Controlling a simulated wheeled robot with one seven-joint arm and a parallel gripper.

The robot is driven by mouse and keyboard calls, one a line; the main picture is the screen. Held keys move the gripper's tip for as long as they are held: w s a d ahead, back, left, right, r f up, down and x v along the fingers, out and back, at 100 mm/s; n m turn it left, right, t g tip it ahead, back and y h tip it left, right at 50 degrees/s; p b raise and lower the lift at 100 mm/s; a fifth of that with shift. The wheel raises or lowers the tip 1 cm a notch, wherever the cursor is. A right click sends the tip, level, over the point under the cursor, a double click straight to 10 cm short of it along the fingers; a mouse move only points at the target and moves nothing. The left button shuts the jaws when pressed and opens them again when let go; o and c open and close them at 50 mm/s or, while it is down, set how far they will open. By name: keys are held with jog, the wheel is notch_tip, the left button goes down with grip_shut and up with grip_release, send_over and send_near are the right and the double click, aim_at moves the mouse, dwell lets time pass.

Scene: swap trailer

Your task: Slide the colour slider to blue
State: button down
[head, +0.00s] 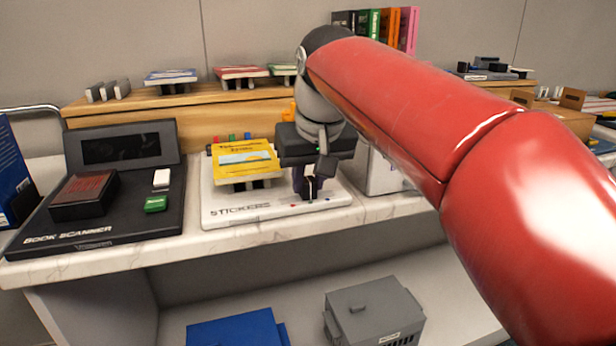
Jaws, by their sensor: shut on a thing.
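The white sticker device (222,208), marked STICKERS, lies on the counter. Small coloured dots (307,203) run along its front right edge, red and blue among them. My gripper (308,190) points down over the right part of the device, just behind these dots. Its fingers are shut on a small dark piece at the device's surface, which looks like the colour slider's knob. The fingers hide most of the knob and its track, so I cannot tell exactly which colour it stands at.
A yellow book (245,160) rests on a stand on the device, close left of my gripper. The black book scanner (110,222) is further left. A wooden shelf (200,117) with books stands behind. Grey and blue boxes (375,310) are below the counter.

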jog(key=d, duration=0.1)
jog(key=w+d, duration=0.1)
jog(key=d, duration=0.1)
jog(key=shift+p, duration=0.3)
jog(key=c, duration=1.2)
grip_release()
jog(key=shift+d, duration=0.15)
jog(key=p+v, duration=0.1)
jog(key=v, duration=0.6)
jog(key=shift+s+r, duration=0.2)
jog(key=shift+r, duration=0.2)
jog(key=shift+f, duration=0.1)
jog(key=s+d+f+m, duration=0.1)
jog(key=s+d+f, duration=0.2)
jog(key=s+f, duration=0.2)
jog(key=s+d+f+m+t, duration=0.1)
jog(key=s+d+f, duration=0.2)
jog(key=s+f, duration=0.3)
jog(key=s+d+f+m+h, duration=0.1)
jog(key=s+d+f, duration=0.2)
jog(key=f, duration=0.9)
jog(key=s, duration=0.3)
jog(key=shift+s+d+f, duration=0.2)
jog(key=shift+s+f, duration=0.05)
jog(key=shift+f, duration=0.15)
